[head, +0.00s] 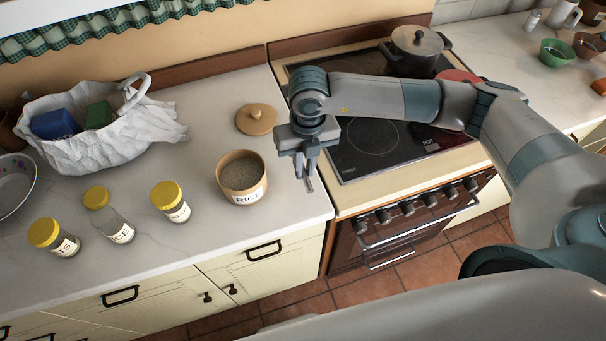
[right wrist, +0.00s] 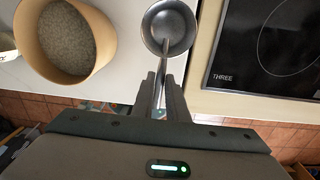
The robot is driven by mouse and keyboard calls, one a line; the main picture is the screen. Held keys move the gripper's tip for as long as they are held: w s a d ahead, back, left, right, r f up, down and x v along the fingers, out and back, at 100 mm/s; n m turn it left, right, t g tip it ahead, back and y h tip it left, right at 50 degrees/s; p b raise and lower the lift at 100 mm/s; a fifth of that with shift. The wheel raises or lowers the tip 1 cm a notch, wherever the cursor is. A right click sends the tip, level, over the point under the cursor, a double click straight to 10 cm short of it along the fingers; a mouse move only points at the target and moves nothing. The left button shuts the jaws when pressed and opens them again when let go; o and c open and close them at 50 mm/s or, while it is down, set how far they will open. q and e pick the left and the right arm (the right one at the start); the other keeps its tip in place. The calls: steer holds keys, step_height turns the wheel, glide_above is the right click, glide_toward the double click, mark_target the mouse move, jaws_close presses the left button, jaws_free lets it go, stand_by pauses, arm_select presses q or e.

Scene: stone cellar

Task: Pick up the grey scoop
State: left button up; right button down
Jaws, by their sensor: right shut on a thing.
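In the right wrist view the grey scoop (right wrist: 169,22) is a round metal bowl with a thin handle. My right gripper (right wrist: 163,78) is shut on its handle, with the bowl beyond the fingertips over the counter's edge strip. In the head view my right gripper (head: 306,172) points down at the counter's right end, beside the stove. There the scoop is mostly hidden; only a small grey bit shows at the fingertips. Whether the scoop touches the counter I cannot tell. My left gripper is not in view.
An open rice canister (head: 241,178) stands left of my right gripper, its wooden lid (head: 256,119) behind it. Several yellow-lidded jars (head: 170,201) stand further left, near a white bag (head: 100,130). The stove (head: 385,140) holds a pot (head: 416,50).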

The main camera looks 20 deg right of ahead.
steer(key=s+r+b, duration=0.4)
steer(key=s+r, duration=0.2)
steer(key=s, duration=0.5)
steer(key=shift+d+r, duration=0.2)
steer(key=shift+d, duration=0.25)
stand_by(0.6)
steer(key=w+d+f+m+b, duration=0.1)
steer(key=w+d+m+b, duration=0.1)
steer(key=m, duration=1.6)
steer(key=w+d+f+m+b, duration=0.1)
steer(key=w+d+m+b, duration=0.2)
steer(key=m, duration=1.5)
steer(key=shift+w+f+h, duration=0.25)
steer(key=shift+w+h, duration=0.15)
steer(key=shift+w, duration=0.65)
